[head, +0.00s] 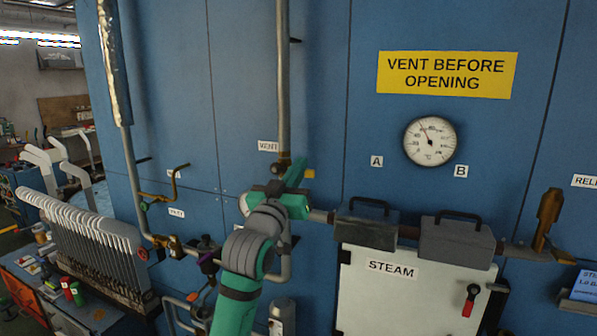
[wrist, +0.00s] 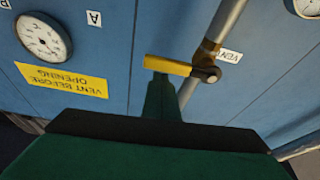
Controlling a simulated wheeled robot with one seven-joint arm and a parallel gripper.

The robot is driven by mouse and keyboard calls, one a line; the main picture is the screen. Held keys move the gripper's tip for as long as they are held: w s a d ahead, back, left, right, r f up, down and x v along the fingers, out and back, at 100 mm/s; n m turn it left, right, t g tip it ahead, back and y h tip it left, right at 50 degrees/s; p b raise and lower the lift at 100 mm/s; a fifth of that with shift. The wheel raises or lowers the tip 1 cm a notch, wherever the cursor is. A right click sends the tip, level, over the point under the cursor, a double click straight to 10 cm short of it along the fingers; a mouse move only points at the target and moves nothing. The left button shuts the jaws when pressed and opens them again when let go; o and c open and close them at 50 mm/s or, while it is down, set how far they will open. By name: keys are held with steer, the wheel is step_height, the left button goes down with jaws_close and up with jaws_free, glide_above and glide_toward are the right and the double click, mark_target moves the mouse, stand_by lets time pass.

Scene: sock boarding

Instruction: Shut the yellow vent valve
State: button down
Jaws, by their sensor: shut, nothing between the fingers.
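The yellow vent valve handle (wrist: 168,66) lies roughly crosswise to its vertical grey pipe (wrist: 226,28) in the wrist view. The handle joins the dark valve body (wrist: 207,74) beside a label partly reading VENT. In the head view only a small yellow end of the handle (head: 309,174) shows, to the right of the pipe; my gripper hides the rest. My green gripper (head: 294,174) is shut and empty. In the wrist view its fingertips (wrist: 160,82) sit at the handle's free end, overlapping its edge; I cannot tell whether they touch.
A pressure gauge (head: 430,141) and a yellow VENT BEFORE OPENING sign (head: 446,75) are on the blue panel at right. Below is a white STEAM door (head: 410,290) under two grey blocks. Pipes and another lever valve (head: 160,195) stand left. A rack of white boards (head: 92,245) is far left.

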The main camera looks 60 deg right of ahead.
steer(key=a, duration=0.9)
steer(key=shift+s+a, duration=0.3)
steer(key=shift+a, duration=0.1)
steer(key=shift+w, duration=0.15)
